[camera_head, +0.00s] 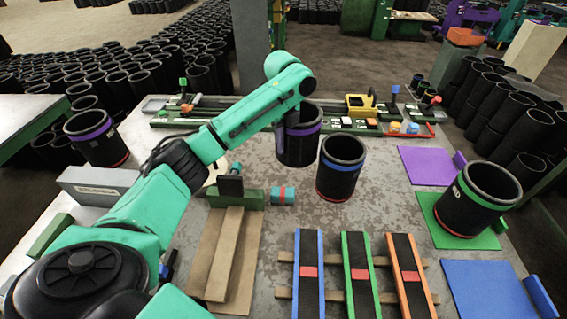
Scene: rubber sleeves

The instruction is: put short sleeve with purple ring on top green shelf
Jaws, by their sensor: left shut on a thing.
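A black sleeve with a purple ring (306,149) is upright near the middle of the table in the head view. My left gripper (282,138) is shut on its wall, with the arm reaching over from the left; the fingers are mostly hidden. I cannot tell whether its bottom touches the table. A taller sleeve with a purple ring and a red bottom band (97,151) stands at the left. Which green part is the top green shelf is unclear; a green frame (365,18) stands in the background. My right gripper is out of view.
A blue-ringed sleeve (341,181) stands close to the right of the held one. A green-ringed sleeve (468,215) stands on a green mat (439,236). The purple mat (425,163) and blue mat (490,290) are bare. Colored strips (357,285) lie in front; low tool racks line the back.

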